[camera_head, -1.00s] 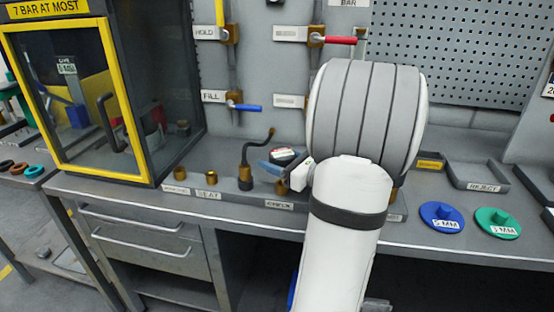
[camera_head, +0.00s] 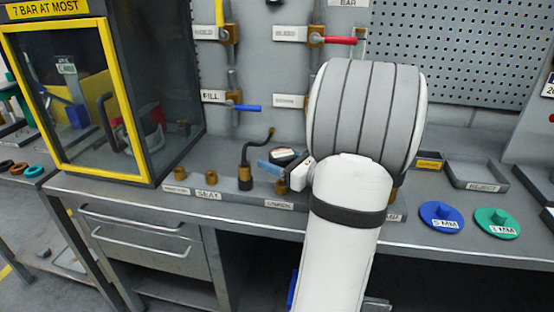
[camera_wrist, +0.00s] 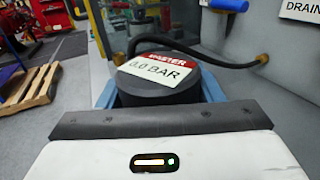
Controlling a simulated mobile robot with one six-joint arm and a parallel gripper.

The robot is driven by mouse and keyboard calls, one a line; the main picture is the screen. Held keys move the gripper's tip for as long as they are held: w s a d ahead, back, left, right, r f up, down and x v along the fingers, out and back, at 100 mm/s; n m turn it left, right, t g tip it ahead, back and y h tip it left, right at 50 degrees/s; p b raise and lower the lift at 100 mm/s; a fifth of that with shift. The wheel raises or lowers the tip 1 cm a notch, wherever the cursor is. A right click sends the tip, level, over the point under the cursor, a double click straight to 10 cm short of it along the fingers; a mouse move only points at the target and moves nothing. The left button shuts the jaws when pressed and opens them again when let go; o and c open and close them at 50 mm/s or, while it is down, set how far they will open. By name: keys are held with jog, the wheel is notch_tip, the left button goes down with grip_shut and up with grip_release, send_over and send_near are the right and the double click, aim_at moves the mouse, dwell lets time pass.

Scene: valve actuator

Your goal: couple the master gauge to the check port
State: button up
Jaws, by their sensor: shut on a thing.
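The master gauge (camera_wrist: 160,78) is a dark round body with a red and white label reading MASTER and 0.0 BAR. Its top also shows in the head view (camera_head: 285,155). My gripper (camera_head: 277,167) is shut on it, with a blue finger on each side in the wrist view. The gauge is just above a brass fitting (camera_head: 282,187) on the bench strip, behind the label that seems to read CHECK (camera_head: 279,204). I cannot tell whether gauge and fitting touch. My arm hides the area to the right.
A black hose (camera_head: 245,155) on a fitting stands close left of the gauge. Brass ports (camera_head: 211,178) line the strip further left. A yellow-framed cabinet (camera_head: 100,178) stands at left. Valves with blue (camera_head: 247,108) and red (camera_head: 340,40) handles are behind. A REJECT tray (camera_head: 483,187) lies at right.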

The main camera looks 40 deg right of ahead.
jog(key=shift+f+b, duration=1.2)
jog(key=shift+f, duration=0.45)
jog(key=o, duration=1.3)
jog(key=v, duration=0.7)
jog(key=shift+s+d, duration=0.15)
jog(key=shift+s, duration=0.25)
